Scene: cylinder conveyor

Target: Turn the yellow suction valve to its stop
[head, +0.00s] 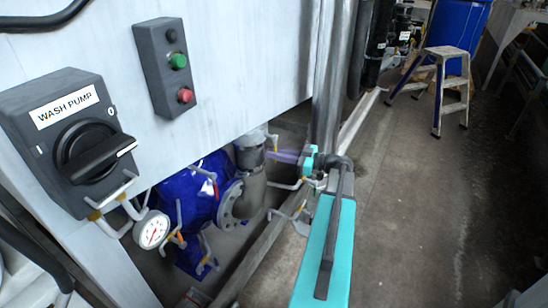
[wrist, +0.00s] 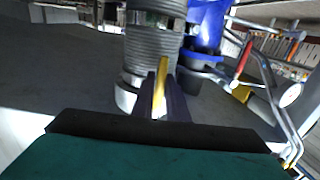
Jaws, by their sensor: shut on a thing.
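The yellow suction valve's handle (wrist: 161,78) shows in the wrist view as a narrow upright yellow bar in front of a grey ribbed cylindrical body (wrist: 154,45). My gripper (wrist: 160,92) has its two dark fingers closed on either side of this bar, holding it. In the head view my gripper (head: 280,155) reaches left from the teal arm to the grey pipe fitting (head: 250,170) beside the blue pump. The handle is too small and covered there to make out its angle clearly.
The blue pump (head: 195,190) with red and orange levers stands left of the fitting. A pressure gauge (head: 152,230), the wash pump switch (head: 85,145) and a button box (head: 168,68) are nearer. A steel post (head: 330,75) rises behind my gripper. The floor at right is clear up to a step stool (head: 440,85).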

